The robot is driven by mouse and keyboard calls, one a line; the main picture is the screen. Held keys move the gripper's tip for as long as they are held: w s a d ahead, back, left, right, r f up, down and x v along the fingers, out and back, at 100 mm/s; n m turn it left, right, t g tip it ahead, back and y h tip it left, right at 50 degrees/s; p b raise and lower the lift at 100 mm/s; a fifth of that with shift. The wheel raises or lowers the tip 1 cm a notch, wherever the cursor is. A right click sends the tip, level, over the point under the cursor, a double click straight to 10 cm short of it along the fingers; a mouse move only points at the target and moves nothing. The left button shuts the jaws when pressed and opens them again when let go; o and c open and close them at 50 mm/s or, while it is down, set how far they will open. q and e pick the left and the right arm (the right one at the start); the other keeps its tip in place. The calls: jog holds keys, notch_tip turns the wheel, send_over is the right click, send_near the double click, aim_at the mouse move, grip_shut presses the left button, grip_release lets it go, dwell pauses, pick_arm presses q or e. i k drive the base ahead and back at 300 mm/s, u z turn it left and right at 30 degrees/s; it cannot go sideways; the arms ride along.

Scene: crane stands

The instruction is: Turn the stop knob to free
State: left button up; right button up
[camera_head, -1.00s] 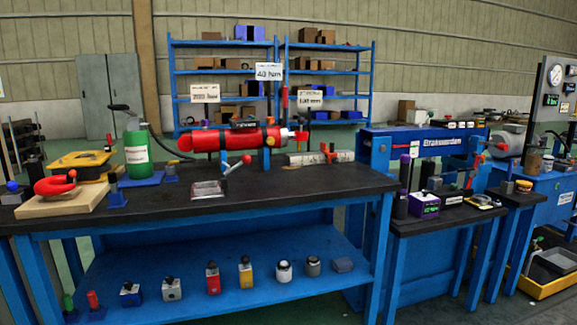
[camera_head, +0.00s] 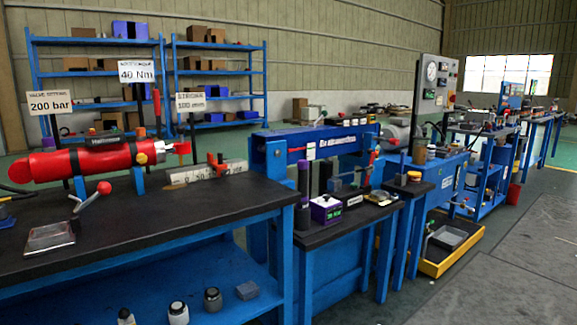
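No stop knob can be made out for certain. A grey upright panel (camera_head: 434,88) with a round white gauge (camera_head: 431,71) and small green displays stands at the right of the middle. A small yellow-and-red fitting (camera_head: 451,99) sits at its right edge, too small to tell what it is. Below the panel is a blue unit (camera_head: 436,172) with a grey motor (camera_head: 394,135). Neither of my grippers is in view.
A black-topped blue bench (camera_head: 150,226) fills the left front, bearing a red cylinder (camera_head: 85,160). A blue press frame (camera_head: 272,160) and a smaller bench (camera_head: 335,231) stand to its right. A yellow tray (camera_head: 437,266) lies on the floor. The grey floor (camera_head: 520,265) at right is clear.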

aim_at(225, 173)
jog(key=z, duration=0.15)
jog(key=i, duration=1)
jog(key=u, duration=0.4)
